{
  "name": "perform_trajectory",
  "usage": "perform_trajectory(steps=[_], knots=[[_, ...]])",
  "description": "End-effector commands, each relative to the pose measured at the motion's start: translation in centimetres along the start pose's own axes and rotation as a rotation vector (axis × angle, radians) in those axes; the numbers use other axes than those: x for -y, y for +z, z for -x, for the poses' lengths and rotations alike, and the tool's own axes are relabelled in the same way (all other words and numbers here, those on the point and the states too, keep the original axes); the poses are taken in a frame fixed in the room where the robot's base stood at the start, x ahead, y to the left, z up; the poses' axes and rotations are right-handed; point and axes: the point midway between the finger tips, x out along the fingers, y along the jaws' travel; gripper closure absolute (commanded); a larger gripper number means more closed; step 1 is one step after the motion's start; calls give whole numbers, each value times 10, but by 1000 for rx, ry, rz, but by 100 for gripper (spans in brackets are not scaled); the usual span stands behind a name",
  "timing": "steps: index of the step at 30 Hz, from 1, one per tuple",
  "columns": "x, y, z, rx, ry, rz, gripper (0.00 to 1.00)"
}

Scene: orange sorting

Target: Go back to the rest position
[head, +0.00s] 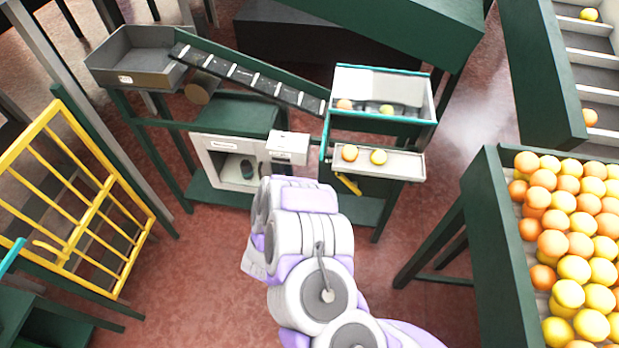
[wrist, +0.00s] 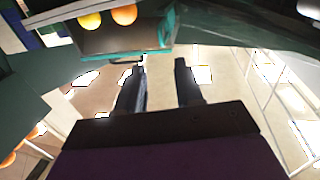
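My gripper (wrist: 162,78) shows in the wrist view with its two dark fingers apart and nothing between them. In the head view my white and lilac arm reaches forward from the bottom toward the sorting station, and its links hide the gripper. Two fruits also show at the top of the wrist view (wrist: 124,14), beyond the fingers.
A white-walled bin (head: 385,83) with two fruits stands behind the tray. A dark conveyor (head: 255,82) slopes up left to a grey box (head: 135,65). A yellow barred gate (head: 75,195) stands left. A green crate (head: 497,235) full of oranges stands right. Open reddish floor lies around my arm.

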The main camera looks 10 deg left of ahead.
Motion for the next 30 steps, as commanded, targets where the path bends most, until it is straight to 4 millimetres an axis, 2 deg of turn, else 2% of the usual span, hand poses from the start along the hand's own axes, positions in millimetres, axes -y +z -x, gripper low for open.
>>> perform_trajectory(steps=[6,23,26,30], knots=[[-1,-1,10,-2,1,0,64],[-1,0,10,1,1,-3,64],[5,0,7,38,-5,-28,64],[27,-1,-1,182,-42,-123,64]])
